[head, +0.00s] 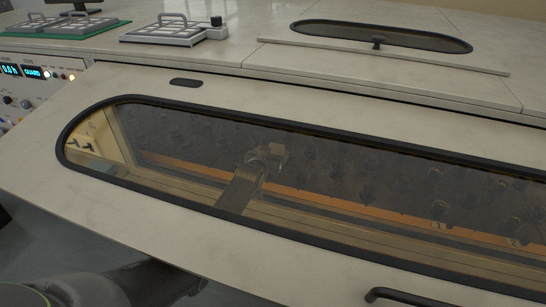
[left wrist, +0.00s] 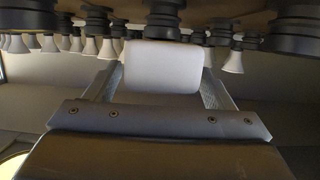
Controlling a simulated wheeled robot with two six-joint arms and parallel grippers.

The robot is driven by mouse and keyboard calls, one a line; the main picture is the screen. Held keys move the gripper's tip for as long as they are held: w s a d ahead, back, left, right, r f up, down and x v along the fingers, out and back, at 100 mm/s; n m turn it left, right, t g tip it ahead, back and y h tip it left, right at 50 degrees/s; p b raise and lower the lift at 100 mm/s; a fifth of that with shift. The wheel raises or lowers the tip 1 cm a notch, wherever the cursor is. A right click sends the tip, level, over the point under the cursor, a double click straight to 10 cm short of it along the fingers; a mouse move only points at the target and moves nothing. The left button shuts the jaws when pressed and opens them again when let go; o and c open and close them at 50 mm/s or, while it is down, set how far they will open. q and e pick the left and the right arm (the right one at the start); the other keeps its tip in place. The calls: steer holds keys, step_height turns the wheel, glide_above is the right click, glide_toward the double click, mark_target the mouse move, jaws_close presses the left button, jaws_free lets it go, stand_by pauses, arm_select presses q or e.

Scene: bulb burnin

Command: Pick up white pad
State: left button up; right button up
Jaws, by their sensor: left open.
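A white, round-cornered block (left wrist: 163,66), which looks like the white pad, shows close up in the left wrist view, just below a dark socket. It lies between the two fingers of my left gripper (left wrist: 160,82), which is open, with one finger on each side. I cannot tell whether the fingers touch it. In the head view my left gripper (head: 265,160) shows dimly through the tinted window, inside the cabinet. The pad cannot be made out there. My right gripper is in neither view.
The raised lid (head: 150,205) with its dark-framed window stands between the head camera and the gripper. Several dark sockets (left wrist: 295,28) and white bulbs (left wrist: 90,46) hang close around the gripper. Trays (head: 172,32) stand on the bench behind.

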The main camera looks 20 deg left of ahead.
arm_select(q)
steer(key=shift+c, duration=0.2)
steer(key=c, duration=1)
steer(key=shift+r, duration=0.1)
